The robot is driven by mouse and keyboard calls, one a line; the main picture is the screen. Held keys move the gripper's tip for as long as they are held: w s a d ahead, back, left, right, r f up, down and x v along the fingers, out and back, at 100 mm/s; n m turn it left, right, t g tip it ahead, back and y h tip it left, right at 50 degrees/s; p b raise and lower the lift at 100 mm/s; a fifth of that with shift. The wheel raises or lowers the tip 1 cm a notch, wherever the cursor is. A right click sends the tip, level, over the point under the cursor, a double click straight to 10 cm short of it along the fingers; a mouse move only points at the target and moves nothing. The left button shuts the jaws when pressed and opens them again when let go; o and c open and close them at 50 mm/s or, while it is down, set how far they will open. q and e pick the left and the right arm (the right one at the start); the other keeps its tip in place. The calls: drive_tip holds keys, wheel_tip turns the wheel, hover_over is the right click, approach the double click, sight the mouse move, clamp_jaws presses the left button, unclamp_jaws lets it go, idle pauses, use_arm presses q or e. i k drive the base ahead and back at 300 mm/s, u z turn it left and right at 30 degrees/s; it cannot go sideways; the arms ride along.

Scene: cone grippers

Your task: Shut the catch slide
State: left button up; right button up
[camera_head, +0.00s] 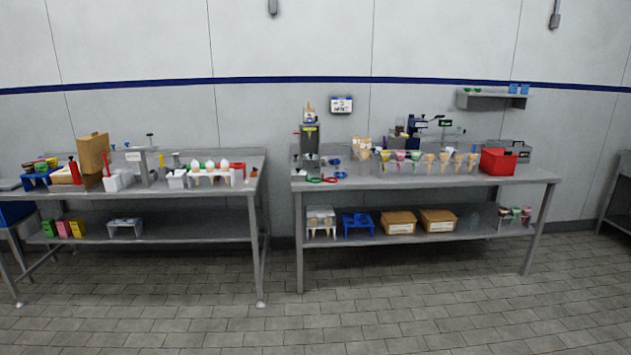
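I cannot make out a catch slide for certain at this distance. A tall dark grey device (309,142) with a yellow-green part stands at the left end of the right steel table (340,184). A grey stand (146,167) stands on the left steel table (215,188). A dark blue device (417,124) stands at the back of the right table. Neither of my grippers shows in the head view.
A rack of cones (425,166) and a red bin (497,162) stand on the right table. Brown boxes (398,222) sit on its lower shelf. A cone rack (209,177) stands on the left table. The tiled floor (330,325) in front is clear.

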sight(309, 159)
drive_tip(key=z, duration=0.55)
drive_tip(key=i, duration=2.05)
drive_tip(key=z, duration=0.15)
drive_tip(key=i, duration=2.35)
drive_tip(key=u, duration=0.55)
